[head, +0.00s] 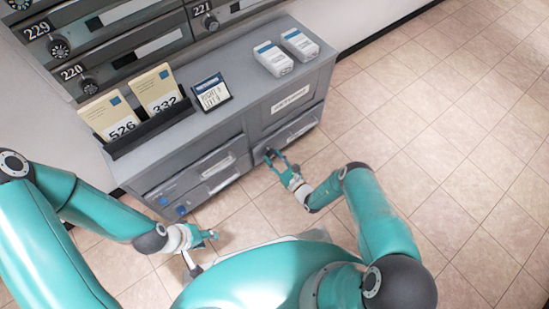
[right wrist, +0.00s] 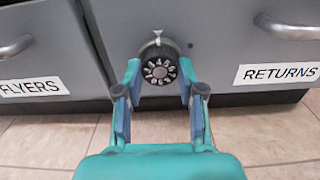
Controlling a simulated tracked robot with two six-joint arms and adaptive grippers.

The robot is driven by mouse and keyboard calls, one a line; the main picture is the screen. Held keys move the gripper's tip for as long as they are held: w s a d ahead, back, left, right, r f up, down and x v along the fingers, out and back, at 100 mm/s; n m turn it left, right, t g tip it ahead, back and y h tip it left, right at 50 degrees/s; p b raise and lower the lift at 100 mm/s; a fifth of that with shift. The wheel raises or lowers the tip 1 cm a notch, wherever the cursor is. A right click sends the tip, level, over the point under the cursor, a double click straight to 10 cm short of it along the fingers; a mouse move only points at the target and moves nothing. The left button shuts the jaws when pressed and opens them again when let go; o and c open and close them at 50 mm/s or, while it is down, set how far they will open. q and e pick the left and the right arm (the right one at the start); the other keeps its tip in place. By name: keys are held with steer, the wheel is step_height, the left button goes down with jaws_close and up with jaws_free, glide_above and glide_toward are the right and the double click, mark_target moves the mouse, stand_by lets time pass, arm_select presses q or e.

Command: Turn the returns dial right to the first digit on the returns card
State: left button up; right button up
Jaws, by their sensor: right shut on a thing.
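The returns dial (right wrist: 160,69) is a round black knob with a ring of digits too small to read surely, on the grey cabinet front under a small pointer. My right gripper (right wrist: 160,74) is shut on it, one finger at each side. In the head view the right gripper (head: 271,156) is at the cabinet front and mostly hides the dial. The returns card (head: 212,92) stands on the cabinet top; it seems to read RIGHT 8 above a LEFT line that is hard to read. My left gripper (head: 208,235) is low at the left, away from the cabinet; its opening is unclear.
The RETURNS label (right wrist: 281,74) and a drawer handle (right wrist: 290,26) are right of the dial; the FLYERS label (right wrist: 31,87) is left. A black rack (head: 150,131) with number cards and two white boxes (head: 272,58) sit on the cabinet. Tiled floor is clear at right.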

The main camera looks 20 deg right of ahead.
steer(key=shift+d, duration=0.1)
steer(key=shift+w+n+p, duration=0.1)
steer(key=shift+n+p, duration=0.2)
steer(key=shift+n, duration=3.5)
steer(key=o, duration=1.1)
steer(key=shift+o, duration=0.2)
step_height(320, 180, up, 10)
